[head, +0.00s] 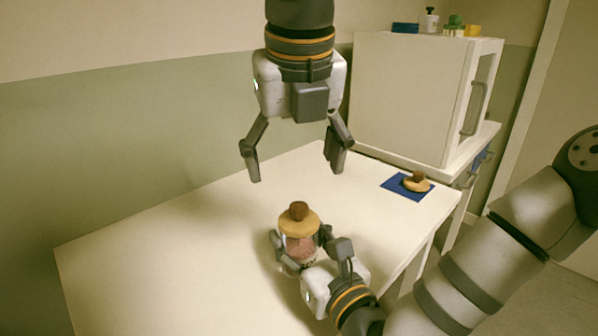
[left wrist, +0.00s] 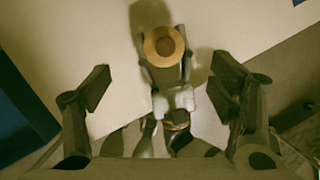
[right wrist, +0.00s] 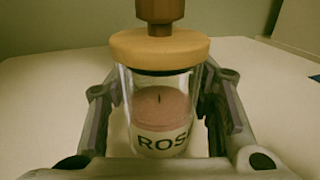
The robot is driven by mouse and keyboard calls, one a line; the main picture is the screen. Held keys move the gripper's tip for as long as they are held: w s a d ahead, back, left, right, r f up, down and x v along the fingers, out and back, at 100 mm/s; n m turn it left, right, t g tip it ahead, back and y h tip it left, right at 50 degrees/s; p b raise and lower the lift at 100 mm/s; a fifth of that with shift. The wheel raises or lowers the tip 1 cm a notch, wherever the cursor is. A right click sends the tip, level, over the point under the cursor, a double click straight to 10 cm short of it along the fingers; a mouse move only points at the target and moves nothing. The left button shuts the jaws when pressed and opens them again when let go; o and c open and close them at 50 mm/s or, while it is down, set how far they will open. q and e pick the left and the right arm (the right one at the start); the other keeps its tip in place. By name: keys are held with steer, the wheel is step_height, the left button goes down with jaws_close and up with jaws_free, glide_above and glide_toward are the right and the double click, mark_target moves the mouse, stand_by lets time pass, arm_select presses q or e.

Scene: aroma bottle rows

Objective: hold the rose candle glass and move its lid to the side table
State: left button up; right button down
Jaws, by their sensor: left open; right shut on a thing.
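The rose candle glass (head: 300,247) stands upright on the white table. In the right wrist view the glass (right wrist: 160,108) shows pink wax and a label reading "ROS". Its round wooden lid (head: 299,222) with a dark knob sits on top; the lid also shows in the left wrist view (left wrist: 164,46). My right gripper (head: 298,243) is shut on the glass, one finger on each side, below the lid. My left gripper (head: 297,172) is open and empty, above the lid and apart from it.
A blue mat (head: 393,188) with another wooden lid (head: 416,181) on it lies at the table's right end. A white cabinet (head: 405,97) stands behind, with a bottle (head: 429,20) and small coloured items on top. The left part of the white table (head: 150,250) is clear.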

mark_target(299, 209)
arm_select(q)
steer(key=w+f+m, duration=0.1)
steer(key=f, duration=0.2)
steer(key=f+m, duration=0.1)
steer(key=f, duration=0.3)
steer(key=w+f+m+t, duration=0.1)
steer(key=f, duration=0.2)
steer(key=shift+w+d+f, duration=0.25)
steer(key=shift+w+f, duration=0.05)
steer(key=shift+w, duration=0.05)
steer(key=c, duration=1.4)
steer(key=shift+r, duration=0.2)
arm_select(e)
steer(key=shift+f, duration=0.1)
arm_select(q)
steer(key=shift+r, duration=1)
